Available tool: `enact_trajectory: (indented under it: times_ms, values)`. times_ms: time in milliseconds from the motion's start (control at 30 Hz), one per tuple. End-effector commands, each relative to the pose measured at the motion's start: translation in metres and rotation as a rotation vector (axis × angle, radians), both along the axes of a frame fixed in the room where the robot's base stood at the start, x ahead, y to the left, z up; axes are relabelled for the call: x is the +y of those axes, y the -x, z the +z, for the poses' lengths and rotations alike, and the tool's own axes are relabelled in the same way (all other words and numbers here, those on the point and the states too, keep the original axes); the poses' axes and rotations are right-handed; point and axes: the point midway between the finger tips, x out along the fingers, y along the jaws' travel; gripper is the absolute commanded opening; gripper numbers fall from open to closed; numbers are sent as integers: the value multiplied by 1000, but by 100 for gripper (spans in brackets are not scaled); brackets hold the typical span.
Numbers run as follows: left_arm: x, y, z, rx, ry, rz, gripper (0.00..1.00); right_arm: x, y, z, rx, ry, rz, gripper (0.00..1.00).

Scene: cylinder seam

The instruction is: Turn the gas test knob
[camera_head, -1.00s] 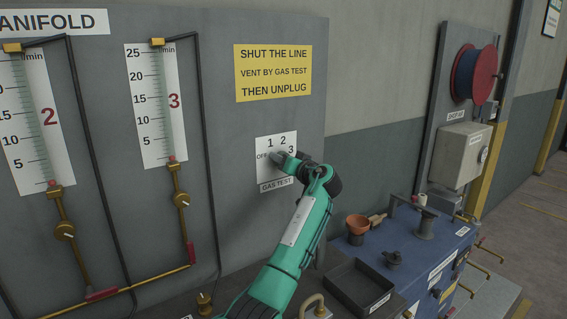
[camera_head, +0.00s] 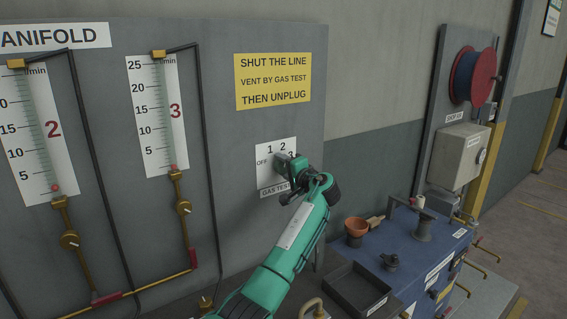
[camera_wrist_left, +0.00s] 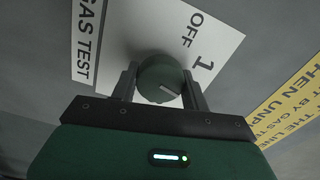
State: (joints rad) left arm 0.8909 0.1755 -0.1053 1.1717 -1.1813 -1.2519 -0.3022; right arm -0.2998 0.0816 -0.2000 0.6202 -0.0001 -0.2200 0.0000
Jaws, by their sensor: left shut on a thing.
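The gas test knob (camera_wrist_left: 160,80) is a dark green round knob with a pale pointer line, on a white plate (camera_head: 264,172) marked OFF, 1, 2, 3 and GAS TEST. In the left wrist view it sits between the two dark fingers of my left gripper (camera_wrist_left: 163,88), which is shut on it. The pale line points toward the lower right of the knob's face there, on the side of the 1. In the head view my left gripper (camera_head: 284,160) is at the plate and hides the knob and part of the 3. My right gripper is not in view.
A yellow sign (camera_head: 273,81) hangs above the plate. Flow tubes (camera_head: 155,115) with brass valves and pipes are on the panel at left.

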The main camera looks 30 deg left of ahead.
Motion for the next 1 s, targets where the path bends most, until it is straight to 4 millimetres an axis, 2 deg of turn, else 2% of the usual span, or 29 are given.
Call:
enact_trajectory:
  times_ms: [100,400,933,967,1000]
  values:
    - [0,0,1,65,-26,0,23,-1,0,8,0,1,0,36]
    - [0,0,0,161,-66,0,23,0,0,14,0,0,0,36]
    - [0,0,-1,180,-73,-1,23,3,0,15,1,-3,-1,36]
    - [0,0,-1,180,-73,-1,52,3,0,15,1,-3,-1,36]
    - [0,0,-1,180,-73,-1,60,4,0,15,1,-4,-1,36]
